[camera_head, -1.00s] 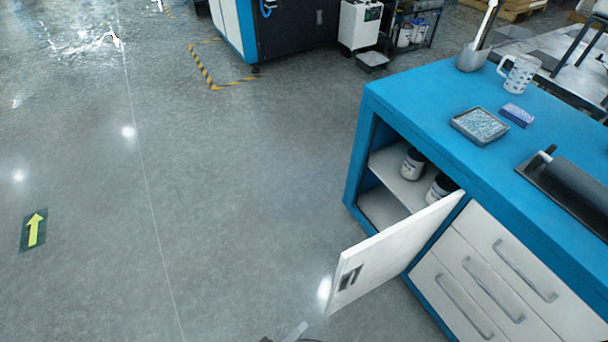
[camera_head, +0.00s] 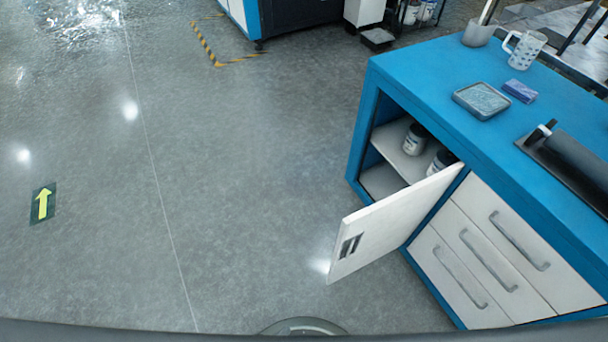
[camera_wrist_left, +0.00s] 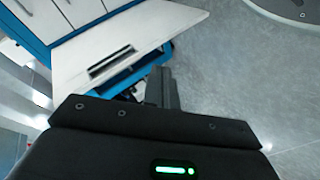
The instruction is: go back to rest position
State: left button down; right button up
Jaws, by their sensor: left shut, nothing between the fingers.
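My left gripper (camera_wrist_left: 162,88) shows in the left wrist view as dark fingers, closed together with nothing between them. Beyond it is the open white cabinet door (camera_wrist_left: 120,48) with its dark handle slot. In the head view the same door (camera_head: 395,222) hangs open from the blue workbench (camera_head: 420,85). I make out neither gripper clearly in the head view. My right gripper is not seen.
Two jars (camera_head: 416,140) stand on the shelf inside the open cabinet. White drawers (camera_head: 490,258) are shut. A tray (camera_head: 481,100), a blue box (camera_head: 520,91), a mug (camera_head: 524,48) and a dark roller (camera_head: 572,165) sit on the benchtop. Open grey floor (camera_head: 230,180) lies left.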

pick_arm(q)
jog(key=s+a+f+m+g+y, duration=0.2)
jog(key=s+a+f, duration=0.4)
jog(key=a+f, duration=0.4)
jog(key=s+a+f+m+g+y, duration=0.2)
jog(key=s+a+f+g+y, duration=0.3)
jog(key=a+f, duration=0.5)
jog(key=shift+s+a+f+y, duration=0.2)
jog(key=shift+s+a+y, duration=0.15)
jog(key=shift+a+y, duration=0.3)
jog(key=shift+d+m, duration=0.15)
jog(key=shift+m, duration=0.15)
